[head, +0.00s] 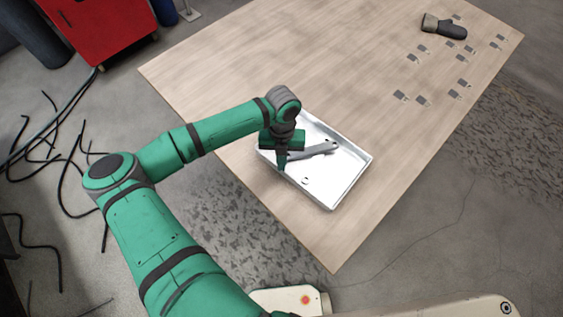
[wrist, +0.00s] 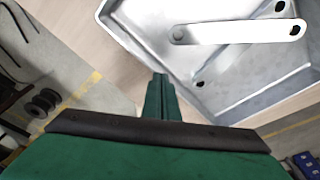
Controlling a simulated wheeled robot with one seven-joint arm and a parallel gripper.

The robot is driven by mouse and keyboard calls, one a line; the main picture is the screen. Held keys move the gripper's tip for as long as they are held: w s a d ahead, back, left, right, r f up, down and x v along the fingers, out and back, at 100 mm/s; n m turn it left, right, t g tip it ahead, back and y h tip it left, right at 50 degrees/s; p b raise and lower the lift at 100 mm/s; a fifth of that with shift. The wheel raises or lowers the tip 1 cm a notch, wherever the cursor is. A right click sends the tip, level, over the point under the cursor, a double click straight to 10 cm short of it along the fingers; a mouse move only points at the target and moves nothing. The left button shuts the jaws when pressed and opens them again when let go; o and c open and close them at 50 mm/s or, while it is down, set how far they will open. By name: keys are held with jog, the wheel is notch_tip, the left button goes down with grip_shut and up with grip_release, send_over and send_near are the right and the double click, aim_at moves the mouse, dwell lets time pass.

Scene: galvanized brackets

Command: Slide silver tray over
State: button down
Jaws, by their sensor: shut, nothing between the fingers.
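The silver tray (head: 345,180) is a shallow rectangular metal tray near the front edge of the wooden table, turned at an angle. My gripper (head: 282,164) points down at the tray's left side. In the wrist view its shut fingers (wrist: 160,82) are close to the tray's outer wall. I cannot tell whether they touch it.
The wooden table (head: 230,75) has clear room behind and right of the tray. Several small metal brackets (head: 423,100) and a dark glove (head: 445,27) lie at its far right. A red cabinet (head: 100,28) and loose cables (head: 60,150) are on the floor at left.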

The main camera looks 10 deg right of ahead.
jog(key=shift+w+a+f, duration=0.1)
jog(key=shift+w+f, duration=0.05)
jog(key=shift+f, duration=0.25)
